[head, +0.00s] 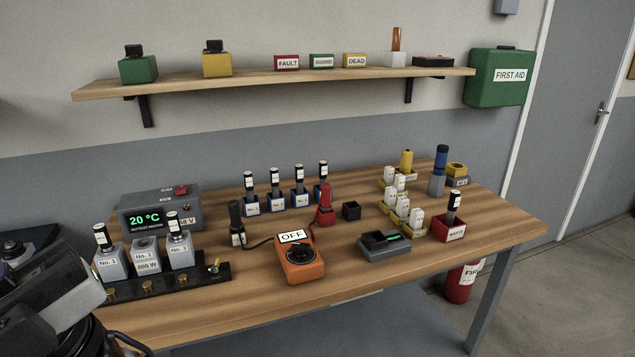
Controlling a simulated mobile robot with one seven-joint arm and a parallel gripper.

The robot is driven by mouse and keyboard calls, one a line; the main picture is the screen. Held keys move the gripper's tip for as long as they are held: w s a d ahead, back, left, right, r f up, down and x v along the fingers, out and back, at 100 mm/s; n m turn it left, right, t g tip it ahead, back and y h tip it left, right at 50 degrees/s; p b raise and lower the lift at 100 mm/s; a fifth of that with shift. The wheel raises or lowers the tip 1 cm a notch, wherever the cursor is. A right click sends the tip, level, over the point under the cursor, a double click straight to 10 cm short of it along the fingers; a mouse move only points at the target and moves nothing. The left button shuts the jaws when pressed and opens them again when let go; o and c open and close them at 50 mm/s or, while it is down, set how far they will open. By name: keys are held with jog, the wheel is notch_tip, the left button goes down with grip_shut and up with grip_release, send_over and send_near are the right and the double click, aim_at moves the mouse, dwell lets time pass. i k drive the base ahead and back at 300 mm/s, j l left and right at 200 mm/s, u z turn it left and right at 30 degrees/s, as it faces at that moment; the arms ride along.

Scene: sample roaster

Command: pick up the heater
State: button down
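No thing here is labelled heater. Several black-topped sticks with white labels look alike: a row in blue holders at the back of the table (275,175), one in grey block No. 1 (102,238), one in block No. 3 (173,222), and one in the red box (455,201). Grey block No. 2 (146,254), also marked 800 W, shows no stick on top. The blocks stand on a black rail (205,275). My dark arm fills the lower left corner, just in front of the rail; I cannot make out gripper fingers or anything held.
A grey unit (160,209) reading 20 °C stands behind the blocks. An orange meter (301,265) reading OFF, with probes, stands mid-table (210,310). A grey tester (384,246) and yellow trays of white pieces (405,208) are to its right. A shelf (180,87) hangs above.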

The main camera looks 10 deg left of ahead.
aim_at(323, 168)
jog(key=i+l+u, duration=0.2)
jog(key=i+l, duration=0.2)
jog(key=i+l+u, duration=0.1)
jog(key=i+l, duration=0.15)
jog(key=i, duration=0.95)
